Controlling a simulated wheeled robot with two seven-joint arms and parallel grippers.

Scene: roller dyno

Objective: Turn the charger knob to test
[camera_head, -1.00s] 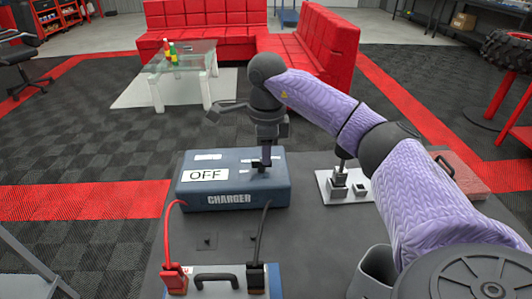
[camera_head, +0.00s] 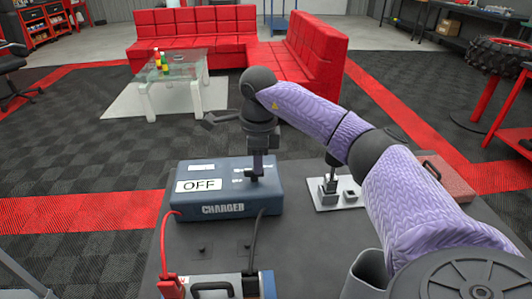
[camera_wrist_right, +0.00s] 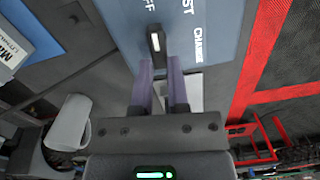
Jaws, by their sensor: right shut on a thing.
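The charger (camera_head: 235,209) is a blue box with its name on the front. It stands on a dark grey surface and shows a white OFF label (camera_head: 199,185) on top. The charger's top also fills the upper part of the right wrist view (camera_wrist_right: 225,40), with CHARGE and partly cut-off lettering. The black charger knob (camera_wrist_right: 155,40) has a white mark and lies between my right fingers. My right gripper (camera_head: 255,172) points down onto the charger and is shut on the knob; its purple fingers show in the wrist view (camera_wrist_right: 157,62). My left gripper is not in view.
A red clamp (camera_head: 171,288) and a black lead (camera_head: 256,238) run from the charger to a battery (camera_head: 240,288) in front. A white plate (camera_head: 318,199) with dark fittings sits right of the charger, near a red box (camera_head: 447,178). Red sofas stand behind.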

